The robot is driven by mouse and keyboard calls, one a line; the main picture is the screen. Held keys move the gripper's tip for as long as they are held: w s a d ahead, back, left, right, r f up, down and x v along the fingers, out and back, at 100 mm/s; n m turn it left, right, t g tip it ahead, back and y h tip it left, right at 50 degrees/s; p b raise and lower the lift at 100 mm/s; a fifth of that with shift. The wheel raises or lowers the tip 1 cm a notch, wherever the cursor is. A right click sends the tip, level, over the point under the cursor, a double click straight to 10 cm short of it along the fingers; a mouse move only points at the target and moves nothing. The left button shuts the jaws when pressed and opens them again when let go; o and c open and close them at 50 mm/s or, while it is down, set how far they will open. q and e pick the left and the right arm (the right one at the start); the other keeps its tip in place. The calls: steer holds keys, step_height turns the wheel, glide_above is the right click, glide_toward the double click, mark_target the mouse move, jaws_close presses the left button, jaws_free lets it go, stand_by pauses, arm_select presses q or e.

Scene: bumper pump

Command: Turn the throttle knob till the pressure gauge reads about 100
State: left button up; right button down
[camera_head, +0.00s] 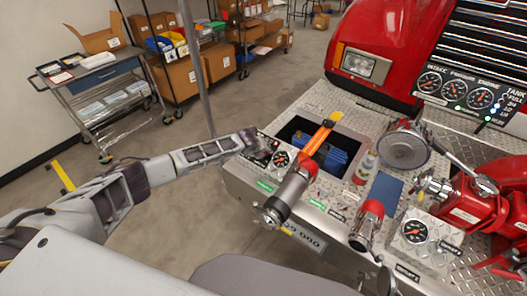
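The needle readings are too small to read. I cannot tell which part is the throttle knob. My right gripper is not in view.
A cart (95,85) and shelves are behind; the floor between is clear.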

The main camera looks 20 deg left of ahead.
arm_select(q)
steer(key=o, duration=1)
steer(key=shift+v, duration=6)
steer(key=shift+d, duration=0.1)
